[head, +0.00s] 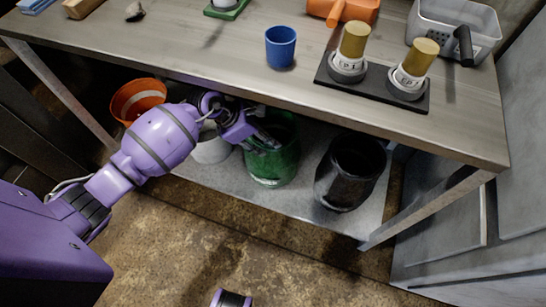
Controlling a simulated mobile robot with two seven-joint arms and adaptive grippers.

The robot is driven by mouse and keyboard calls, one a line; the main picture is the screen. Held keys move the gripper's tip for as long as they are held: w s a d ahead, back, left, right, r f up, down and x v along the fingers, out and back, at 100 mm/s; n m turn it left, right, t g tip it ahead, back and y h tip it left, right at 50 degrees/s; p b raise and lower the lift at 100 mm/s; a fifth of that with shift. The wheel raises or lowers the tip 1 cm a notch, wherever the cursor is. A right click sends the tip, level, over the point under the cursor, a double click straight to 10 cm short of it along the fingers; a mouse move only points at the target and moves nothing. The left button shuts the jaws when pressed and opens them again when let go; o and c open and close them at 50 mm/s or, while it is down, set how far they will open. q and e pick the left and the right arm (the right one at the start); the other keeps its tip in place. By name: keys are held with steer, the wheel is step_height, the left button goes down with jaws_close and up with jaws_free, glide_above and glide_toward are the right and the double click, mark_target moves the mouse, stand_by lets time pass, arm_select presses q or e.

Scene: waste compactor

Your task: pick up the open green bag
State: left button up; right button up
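The green bag (272,160) stands upright on the lower shelf under the workbench. It looks like an open-topped sack, and the bench edge and my gripper cover part of its mouth. My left arm reaches in from the left, and my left gripper (262,137) is at the bag's upper left rim, overlapping it in the head view. The fingers are small and dark against the bag, so I cannot tell whether they are apart or closed on the rim. My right gripper does not show.
A black bag (349,172) stands right of the green one on the shelf (300,200). A white bucket (212,150) and an orange bucket (138,98) are to the left. The bench top (220,60) overhangs, holding a blue cup (281,46) and two gold-topped knobs (354,42).

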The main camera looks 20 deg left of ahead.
mark_target(273, 150)
arm_select(q)
steer(key=x, duration=0.2)
steer(key=b+x, duration=0.1)
steer(key=x, duration=0.2)
steer(key=shift+w+d+f, duration=0.1)
steer(key=shift+w+d, duration=0.25)
steer(key=shift+d, duration=0.05)
jaws_close()
